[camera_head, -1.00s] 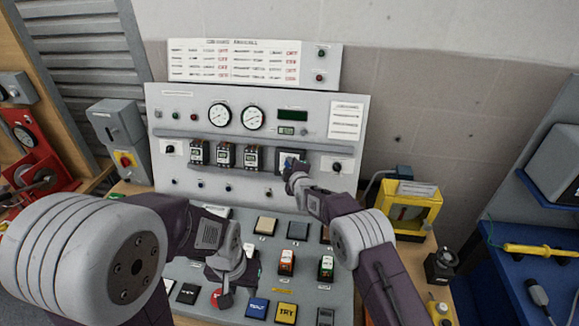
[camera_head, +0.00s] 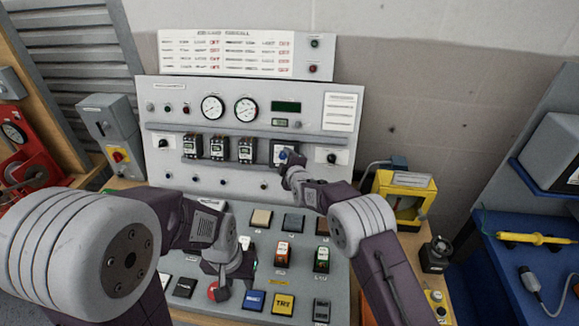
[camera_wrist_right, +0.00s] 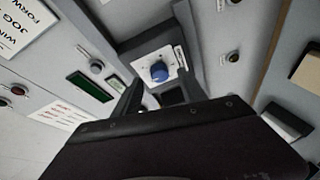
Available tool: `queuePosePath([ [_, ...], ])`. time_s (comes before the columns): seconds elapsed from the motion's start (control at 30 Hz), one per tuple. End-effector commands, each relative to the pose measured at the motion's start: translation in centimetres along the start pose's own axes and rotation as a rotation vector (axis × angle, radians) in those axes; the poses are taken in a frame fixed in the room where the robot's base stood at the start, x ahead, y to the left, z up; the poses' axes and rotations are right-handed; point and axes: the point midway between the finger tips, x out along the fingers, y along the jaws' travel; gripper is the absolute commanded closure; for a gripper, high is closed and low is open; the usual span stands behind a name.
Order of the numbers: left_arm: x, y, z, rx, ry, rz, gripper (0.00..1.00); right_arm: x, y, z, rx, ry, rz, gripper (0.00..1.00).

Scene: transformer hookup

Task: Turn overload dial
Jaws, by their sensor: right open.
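The overload dial is a blue knob (camera_head: 283,155) on a white plate, on the upright panel right of the breakers. In the right wrist view the dial (camera_wrist_right: 159,71) shows with printed marks around it. My right gripper (camera_head: 289,167) is open and right in front of the dial, partly covering it in the head view. In the right wrist view its dark fingers lie on both sides of the knob; whether they touch it I cannot tell. My left gripper (camera_head: 226,280) hangs over the sloped lower console near a red button (camera_head: 213,291); its jaws are unclear.
Several breakers (camera_head: 217,147) sit left of the dial, and a black selector knob (camera_head: 331,158) is to its right. Gauges (camera_head: 245,109) and a green display (camera_head: 286,106) are above. A yellow instrument (camera_head: 404,195) stands right of the panel. The sloped console (camera_head: 262,195) carries several buttons.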

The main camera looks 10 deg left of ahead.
Motion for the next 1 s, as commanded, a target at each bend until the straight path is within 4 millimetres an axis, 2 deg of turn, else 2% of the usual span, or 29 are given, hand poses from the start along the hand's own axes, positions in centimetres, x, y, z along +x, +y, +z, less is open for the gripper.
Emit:
queuePosePath([
  [0.2, 0.8, 0.0, 0.1, 0.0, 0.0, 0.0, 0.64, -4.0, -0.2, 0.1, 0.0, 0.0, -0.002, 0.51],
  [0.4, 1.2, 0.0, 0.1, 0.0, 0.0, 0.0, 0.64, -6.6, -0.1, 0.2, 0.001, -0.001, -0.002, 0.51],
  [0.57, 1.2, 0.0, 0.1, 0.0, 0.0, 0.0, 0.64, -7.2, -0.1, 0.2, 0.001, -0.001, -0.002, 0.51],
  [0.9, 1.2, 0.0, 0.1, 0.0, 0.0, 0.0, 0.64, -7.2, -0.1, 0.2, 0.001, -0.001, -0.002, 0.51],
  [0.97, 1.2, 0.0, 0.1, 0.0, 0.0, 0.0, 0.64, -7.2, 0.1, 0.7, 0.004, -0.008, 0.001, 0.51],
  [1.0, 1.2, 0.0, 0.1, 0.0, 0.0, 0.0, 0.64, -7.3, 1.0, 1.4, 0.009, -0.018, 0.015, 0.51],
])
